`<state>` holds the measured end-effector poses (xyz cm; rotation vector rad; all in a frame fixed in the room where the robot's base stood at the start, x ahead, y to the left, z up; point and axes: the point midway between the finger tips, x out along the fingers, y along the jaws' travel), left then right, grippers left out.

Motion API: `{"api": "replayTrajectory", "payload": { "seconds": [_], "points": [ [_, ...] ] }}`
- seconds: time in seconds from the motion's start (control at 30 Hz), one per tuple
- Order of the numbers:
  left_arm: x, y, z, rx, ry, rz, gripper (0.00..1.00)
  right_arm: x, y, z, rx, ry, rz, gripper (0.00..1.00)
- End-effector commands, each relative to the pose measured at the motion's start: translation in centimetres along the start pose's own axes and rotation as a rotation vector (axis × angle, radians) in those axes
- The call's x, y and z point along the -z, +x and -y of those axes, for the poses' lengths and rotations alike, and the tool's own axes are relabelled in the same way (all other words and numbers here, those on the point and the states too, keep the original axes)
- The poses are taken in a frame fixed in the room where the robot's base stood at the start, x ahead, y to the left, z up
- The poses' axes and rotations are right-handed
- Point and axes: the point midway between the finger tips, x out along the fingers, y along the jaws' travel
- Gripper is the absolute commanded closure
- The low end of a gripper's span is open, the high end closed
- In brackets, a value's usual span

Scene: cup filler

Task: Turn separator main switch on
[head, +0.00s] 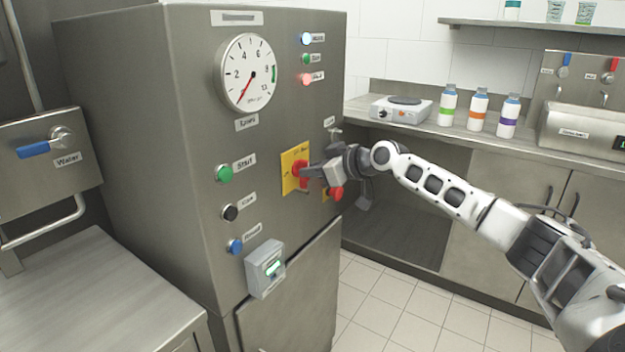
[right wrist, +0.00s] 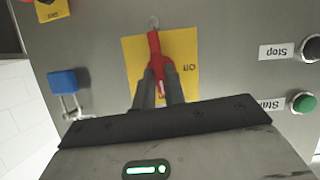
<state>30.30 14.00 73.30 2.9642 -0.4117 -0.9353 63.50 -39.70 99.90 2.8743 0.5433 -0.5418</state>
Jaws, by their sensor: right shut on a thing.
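The separator main switch is a red handle (head: 298,168) on a yellow plate (head: 286,176) on the grey cabinet's front. My right gripper (head: 305,173) reaches it from the right and hides part of it. In the right wrist view, the red handle (right wrist: 154,45) lies lengthwise between the two dark fingers of my right gripper (right wrist: 159,82), which are shut on it. The yellow plate (right wrist: 185,45) shows behind, with a partly legible "Off" label on one side. My left gripper is out of view.
The cabinet (head: 190,100) carries a gauge (head: 246,72), a green start button (head: 224,173) and other buttons. A blue padlock-like piece (right wrist: 63,82) hangs near the switch. A counter with a hot plate (head: 400,110) and bottles stands at right. Tiled floor (head: 385,305) is clear.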

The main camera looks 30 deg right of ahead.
Motion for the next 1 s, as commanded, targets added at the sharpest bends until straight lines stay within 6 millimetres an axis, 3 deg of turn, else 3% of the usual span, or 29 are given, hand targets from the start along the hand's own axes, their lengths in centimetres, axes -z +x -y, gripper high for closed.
{"api": "replayTrajectory", "payload": {
  "seconds": [0.77, 0.8, 0.87, 1.0],
  "points": [
    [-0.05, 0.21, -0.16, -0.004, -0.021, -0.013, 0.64, -0.09, 0.01, -0.11, 0.042, 0.105, 0.004, 1.00],
    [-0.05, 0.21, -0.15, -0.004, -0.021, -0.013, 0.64, -0.10, 0.01, -0.11, 0.042, 0.105, 0.004, 0.85],
    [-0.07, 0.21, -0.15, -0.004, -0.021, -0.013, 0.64, -0.09, 0.01, -0.11, 0.042, 0.105, 0.004, 0.69],
    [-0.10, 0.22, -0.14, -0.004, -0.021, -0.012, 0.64, -0.07, 0.01, -0.10, 0.042, 0.103, 0.003, 0.66]
  ]
}}
